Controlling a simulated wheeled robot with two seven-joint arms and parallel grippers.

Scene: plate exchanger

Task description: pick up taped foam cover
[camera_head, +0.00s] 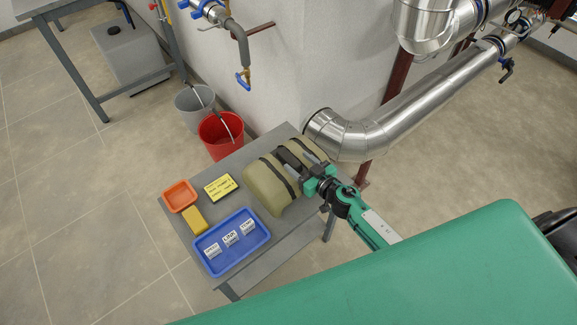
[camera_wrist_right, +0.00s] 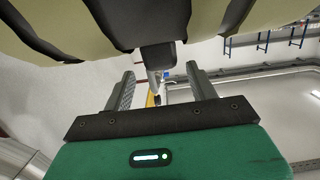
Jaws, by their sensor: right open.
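The taped foam cover (camera_head: 268,186) is a tan, rounded block with black tape bands, lying at the back right of the small grey table. A dark piece crosses its top between the tan parts. My right gripper (camera_head: 306,174) is at the cover's right side, with its jaws open. In the right wrist view the cover (camera_wrist_right: 83,25) fills the top, and the dark piece (camera_wrist_right: 157,55) hangs down in front of the gap between the open fingers (camera_wrist_right: 160,85). I cannot tell whether the fingers touch it. My left gripper is not in view.
The grey table (camera_head: 172,217) also holds an orange tray (camera_head: 180,196), a yellow block (camera_head: 194,220), a yellow-and-black label box (camera_head: 220,187) and a blue tray (camera_head: 207,268) with several labelled blocks. A silver pipe (camera_head: 420,105) runs close behind the cover. Red and grey buckets (camera_head: 219,140) stand behind the table.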

